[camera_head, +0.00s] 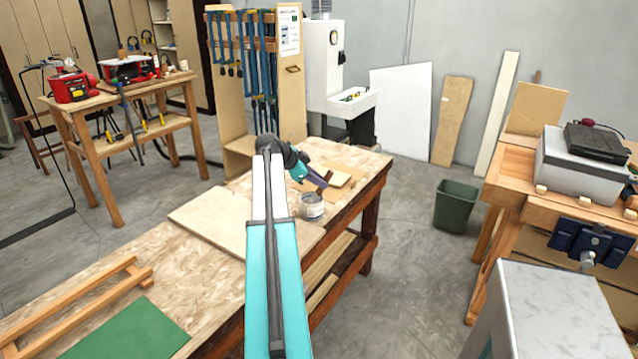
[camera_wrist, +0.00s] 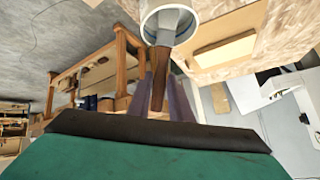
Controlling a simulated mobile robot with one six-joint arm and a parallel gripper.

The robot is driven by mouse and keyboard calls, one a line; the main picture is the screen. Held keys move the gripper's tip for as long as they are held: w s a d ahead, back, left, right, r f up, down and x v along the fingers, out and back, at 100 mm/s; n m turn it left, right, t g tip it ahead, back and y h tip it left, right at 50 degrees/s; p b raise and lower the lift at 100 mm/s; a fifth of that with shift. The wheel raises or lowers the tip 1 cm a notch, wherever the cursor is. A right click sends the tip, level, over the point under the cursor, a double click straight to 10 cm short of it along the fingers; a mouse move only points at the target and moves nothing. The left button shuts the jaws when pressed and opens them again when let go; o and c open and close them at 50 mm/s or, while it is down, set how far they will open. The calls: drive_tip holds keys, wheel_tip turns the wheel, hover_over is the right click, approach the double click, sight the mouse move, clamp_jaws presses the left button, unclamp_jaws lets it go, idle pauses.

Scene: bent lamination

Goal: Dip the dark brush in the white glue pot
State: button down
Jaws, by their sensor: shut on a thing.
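The white glue pot (camera_head: 311,211) stands on the near workbench, close to its right edge. In the wrist view the pot's rim (camera_wrist: 147,28) is at the top. My gripper (camera_head: 322,182) is just above and right of the pot, shut on the dark brush. The brush's brown handle (camera_wrist: 162,66) runs out between the fingers toward the pot. Its grey lower end (camera_wrist: 170,24) overlaps the pot's mouth in the wrist view. I cannot tell whether the bristles touch glue. In the head view the brush (camera_head: 319,190) shows as a small brown piece at the pot's mouth.
A thin wooden board (camera_head: 215,217) lies left of the pot, and a small pale block (camera_head: 338,179) behind it. A green mat (camera_head: 135,332) and a wooden frame (camera_head: 75,305) lie at the near left. A dark green bin (camera_head: 456,207) stands on the floor.

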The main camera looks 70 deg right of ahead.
sight(318, 194)
wheel_tip(318, 194, up, 9)
drive_tip(key=p, duration=0.2)
idle(1.2)
drive_tip(key=shift+f, duration=0.1)
drive_tip(key=w+a+f+n+t, duration=0.1)
drive_tip(key=w+a+n+t, duration=0.2)
drive_tip(key=w+a, duration=0.65)
drive_tip(key=w+a+f+n+t+h, duration=0.15)
drive_tip(key=w+a+n, duration=0.25)
drive_tip(key=w+a, duration=0.55)
drive_tip(key=w+a+f+n+t, duration=0.25)
drive_tip(key=w+a+t, duration=0.2)
drive_tip(key=w, duration=0.85)
drive_tip(key=w+a+n+t+y, duration=0.15)
drive_tip(key=w+a+n, duration=0.35)
drive_tip(key=a, duration=0.6)
drive_tip(key=w+a+n+t+y, duration=0.1)
drive_tip(key=w+a+n+t, duration=0.1)
drive_tip(key=w+a, duration=0.7)
drive_tip(key=w+a+n+t+y, duration=0.1)
drive_tip(key=a+n+y, duration=0.5)
drive_tip(key=a, duration=2.9)
drive_tip(key=n+t, duration=0.1)
drive_tip(key=n, duration=0.2)
drive_tip(key=shift+w+f, duration=0.3)
